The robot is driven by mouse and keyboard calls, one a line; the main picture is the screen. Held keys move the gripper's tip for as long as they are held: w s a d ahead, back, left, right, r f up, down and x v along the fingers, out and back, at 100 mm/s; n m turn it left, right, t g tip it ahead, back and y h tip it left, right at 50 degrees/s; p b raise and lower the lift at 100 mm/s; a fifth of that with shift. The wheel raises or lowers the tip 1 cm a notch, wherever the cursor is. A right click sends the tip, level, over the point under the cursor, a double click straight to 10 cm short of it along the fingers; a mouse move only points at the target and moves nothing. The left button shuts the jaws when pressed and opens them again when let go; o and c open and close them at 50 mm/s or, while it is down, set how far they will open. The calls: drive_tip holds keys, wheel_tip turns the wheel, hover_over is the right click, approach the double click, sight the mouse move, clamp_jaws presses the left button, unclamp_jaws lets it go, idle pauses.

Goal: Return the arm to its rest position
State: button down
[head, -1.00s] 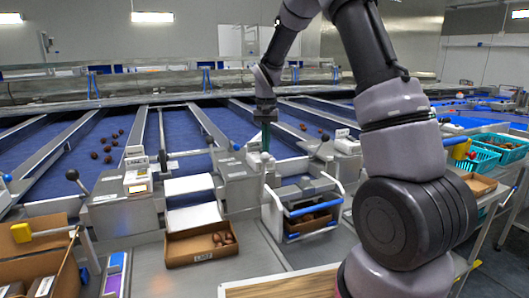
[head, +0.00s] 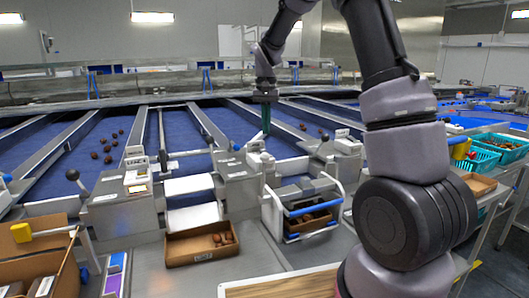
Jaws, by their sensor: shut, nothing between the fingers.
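My gripper (head: 266,126) hangs at the end of my raised arm, pointing down, in the upper middle of the head view. Its green fingers are shut with nothing between them. It is in front of the blue sorting lanes and above the grey machine housings, apart from them as far as I can see. My arm's large dark joint and pale links fill the right part of the view and hide what lies behind them.
A cardboard tray (head: 186,252) with a few dates stands below a white chute. A white-framed holder (head: 336,196) with a date box stands right of it. An open carton (head: 62,240) is at left. Teal baskets (head: 483,158) are at right. Dates lie on blue lanes (head: 85,140).

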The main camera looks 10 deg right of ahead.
drive_tip(key=s+d+r+t+y, duration=0.1)
drive_tip(key=s+d+r+t, duration=0.3)
drive_tip(key=s+r, duration=1)
drive_tip(key=s+d+t+y, duration=0.1)
drive_tip(key=s+t, duration=0.2)
drive_tip(key=s, duration=1.2)
drive_tip(key=shift+d, duration=0.4)
